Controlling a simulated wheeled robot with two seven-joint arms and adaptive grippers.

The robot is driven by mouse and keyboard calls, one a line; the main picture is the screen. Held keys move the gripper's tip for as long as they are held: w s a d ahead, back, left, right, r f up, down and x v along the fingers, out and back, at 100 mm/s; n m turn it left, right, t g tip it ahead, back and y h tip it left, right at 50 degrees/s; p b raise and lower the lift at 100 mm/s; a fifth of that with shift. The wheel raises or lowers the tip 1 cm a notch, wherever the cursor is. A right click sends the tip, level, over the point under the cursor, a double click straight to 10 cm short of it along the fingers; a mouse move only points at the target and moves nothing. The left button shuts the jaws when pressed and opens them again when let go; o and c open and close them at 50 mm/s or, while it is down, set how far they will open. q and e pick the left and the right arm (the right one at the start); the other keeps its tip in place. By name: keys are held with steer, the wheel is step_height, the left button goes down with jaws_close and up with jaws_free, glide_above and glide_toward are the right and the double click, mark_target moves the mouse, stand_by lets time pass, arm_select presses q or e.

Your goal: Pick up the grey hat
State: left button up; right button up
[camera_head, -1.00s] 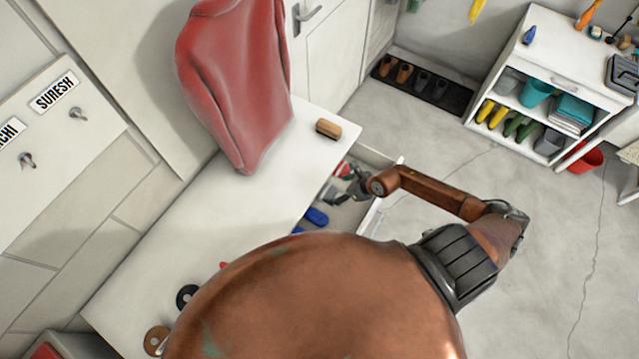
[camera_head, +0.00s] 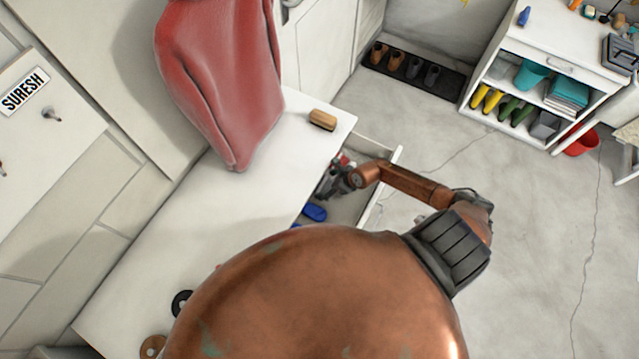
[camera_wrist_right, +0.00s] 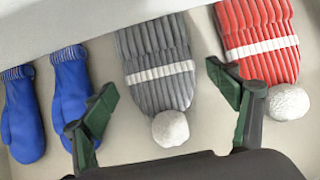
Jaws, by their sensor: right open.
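The grey hat (camera_wrist_right: 157,65) is a ribbed knit with a white stripe and a white pompom. In the right wrist view it lies flat in a drawer, between blue mittens and a red hat. My right gripper (camera_wrist_right: 155,100) is open, one finger on each side of the grey hat, with nothing held; I cannot tell how high above it the fingers are. In the head view my right gripper (camera_head: 332,184) is small, inside the open drawer (camera_head: 381,167), and the grey hat cannot be made out there. My left gripper is not in view.
Blue mittens (camera_wrist_right: 72,90) lie left of the grey hat, and the red hat (camera_wrist_right: 258,40) lies close on its right. The white bench top (camera_head: 150,255) holds a brush (camera_head: 322,120). A red jacket (camera_head: 222,75) hangs above it. Floor right of the drawer is clear.

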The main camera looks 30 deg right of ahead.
steer(key=c, duration=1.3)
steer(key=shift+r, duration=0.1)
